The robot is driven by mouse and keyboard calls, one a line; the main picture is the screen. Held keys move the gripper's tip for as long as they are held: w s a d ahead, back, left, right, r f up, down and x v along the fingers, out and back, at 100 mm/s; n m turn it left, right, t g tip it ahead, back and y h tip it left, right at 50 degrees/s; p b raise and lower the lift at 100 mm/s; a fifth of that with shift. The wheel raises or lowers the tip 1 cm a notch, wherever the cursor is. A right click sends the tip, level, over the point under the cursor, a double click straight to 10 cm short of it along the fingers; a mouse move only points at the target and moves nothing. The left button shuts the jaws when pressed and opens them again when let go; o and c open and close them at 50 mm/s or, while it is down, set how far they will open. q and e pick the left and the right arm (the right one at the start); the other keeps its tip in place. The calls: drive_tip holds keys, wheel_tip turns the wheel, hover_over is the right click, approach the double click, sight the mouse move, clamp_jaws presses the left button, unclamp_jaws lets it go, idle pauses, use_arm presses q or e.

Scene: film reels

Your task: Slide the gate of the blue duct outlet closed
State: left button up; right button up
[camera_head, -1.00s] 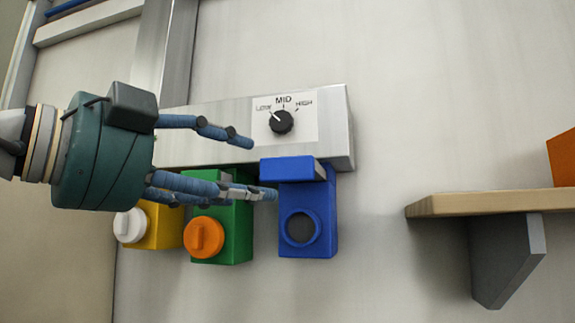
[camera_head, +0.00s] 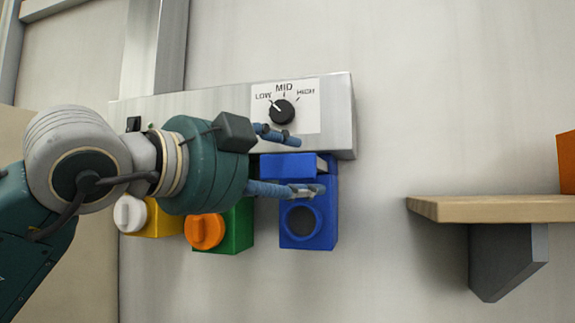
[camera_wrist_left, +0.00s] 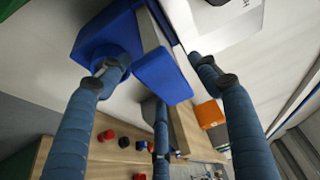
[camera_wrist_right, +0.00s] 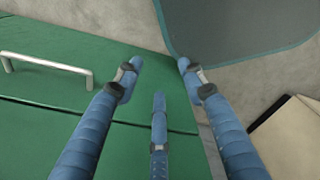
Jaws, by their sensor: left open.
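The blue duct outlet (camera_head: 325,222) hangs below a metal duct, its round opening uncovered at the front. Its blue gate (camera_head: 285,164) sticks out at the top, above the opening. My left gripper (camera_head: 306,163) is open at the outlet, one finger above the gate and one below it. In the left wrist view the gate (camera_wrist_left: 163,76) lies between the spread fingers; contact cannot be told. My right gripper (camera_wrist_right: 160,68) shows only in its wrist view, fingers apart and empty, over a green surface.
Green (camera_head: 238,228) and yellow (camera_head: 165,222) outlets with knobs hang left of the blue one, partly behind my left arm. A dial (camera_head: 282,111) above points toward LOW. A wooden shelf (camera_head: 490,208) with an orange object (camera_head: 566,162) is at the right. Wall between is clear.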

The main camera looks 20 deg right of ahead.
use_arm(q)
clamp_jaws()
drive_tip(key=w+d, duration=0.1)
drive_tip(key=w, duration=0.1)
drive_tip(key=w+d, duration=0.2)
drive_tip(key=shift+w+d+b, duration=0.15)
drive_tip(key=shift+w+b, duration=0.2)
drive_tip(key=shift+r, duration=0.2)
drive_tip(key=shift+c, duration=2.3)
unclamp_jaws()
drive_tip(key=o, duration=0.5)
drive_tip(key=shift+w, duration=0.1)
drive_tip(key=shift+c, duration=0.2)
drive_tip(key=shift+w+d+f, duration=0.15)
drive_tip(key=shift+w+d, duration=0.05)
drive_tip(key=shift+d, duration=0.05)
drive_tip(key=shift+a, duration=0.1)
